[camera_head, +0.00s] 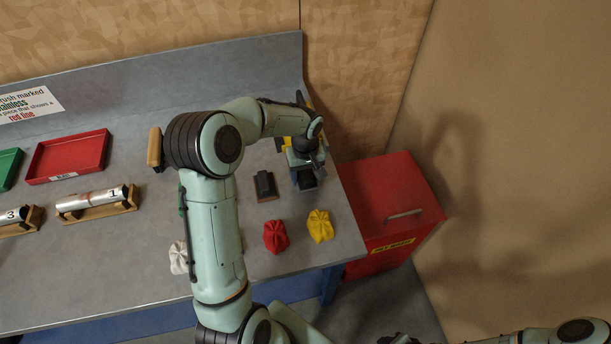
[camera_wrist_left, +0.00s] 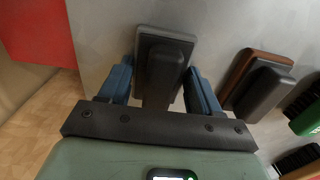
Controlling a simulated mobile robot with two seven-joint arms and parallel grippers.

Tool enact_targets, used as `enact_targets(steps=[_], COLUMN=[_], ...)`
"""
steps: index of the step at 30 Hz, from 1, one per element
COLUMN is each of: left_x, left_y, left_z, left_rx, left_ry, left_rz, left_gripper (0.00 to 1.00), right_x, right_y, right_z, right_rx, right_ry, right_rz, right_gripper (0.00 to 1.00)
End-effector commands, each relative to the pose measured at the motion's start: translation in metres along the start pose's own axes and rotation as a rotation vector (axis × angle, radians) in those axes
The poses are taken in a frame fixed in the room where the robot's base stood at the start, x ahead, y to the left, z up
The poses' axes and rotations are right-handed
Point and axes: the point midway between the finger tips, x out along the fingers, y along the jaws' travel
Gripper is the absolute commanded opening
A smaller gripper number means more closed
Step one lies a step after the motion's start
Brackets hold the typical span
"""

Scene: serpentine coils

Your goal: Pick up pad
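A dark grey pad (camera_wrist_left: 163,50) with a raised black handle (camera_wrist_left: 160,82) lies on the bench in the left wrist view. My left gripper (camera_wrist_left: 160,88) is open, with its blue fingers on either side of the handle; I cannot tell whether they touch it. In the head view the left gripper (camera_head: 306,186) is low over the bench's right end and mostly covers this pad. A second black pad with a brown base (camera_head: 266,187) lies just left of the gripper, and it also shows in the wrist view (camera_wrist_left: 262,80). My right gripper is not in view.
Red (camera_head: 276,236) and yellow (camera_head: 320,226) cloths lie near the bench's front edge, with a white cloth (camera_head: 179,258) further left. A red bin (camera_head: 390,200) stands right of the bench. A red tray (camera_head: 68,157) and marked cylinders (camera_head: 92,199) are left.

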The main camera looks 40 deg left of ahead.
Motion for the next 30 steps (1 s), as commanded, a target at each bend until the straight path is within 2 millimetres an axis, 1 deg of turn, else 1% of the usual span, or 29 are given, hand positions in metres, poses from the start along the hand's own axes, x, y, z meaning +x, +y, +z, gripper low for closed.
enact_targets(steps=[11, 14, 17, 20, 30], left_x=[-0.004, -0.011, -0.023, -0.044, -0.141], left_y=[0.0, 0.0, 0.0, 0.001, 0.001], left_z=[-0.001, -0.001, -0.001, -0.001, -0.001], left_rx=[0.0, 0.0, 0.0, 0.0, 0.001], left_ry=[0.002, 0.004, 0.005, 0.006, 0.007], left_rz=[0.0, 0.001, 0.002, 0.003, 0.005], left_gripper=[0.32, 0.32, 0.32, 0.32, 0.32], right_x=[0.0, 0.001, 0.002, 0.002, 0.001], right_y=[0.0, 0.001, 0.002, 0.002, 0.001], right_z=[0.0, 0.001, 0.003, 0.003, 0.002], right_rx=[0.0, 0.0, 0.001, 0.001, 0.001], right_ry=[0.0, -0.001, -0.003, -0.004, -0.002], right_rz=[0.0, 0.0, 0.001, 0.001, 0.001], right_gripper=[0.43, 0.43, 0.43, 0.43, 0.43])
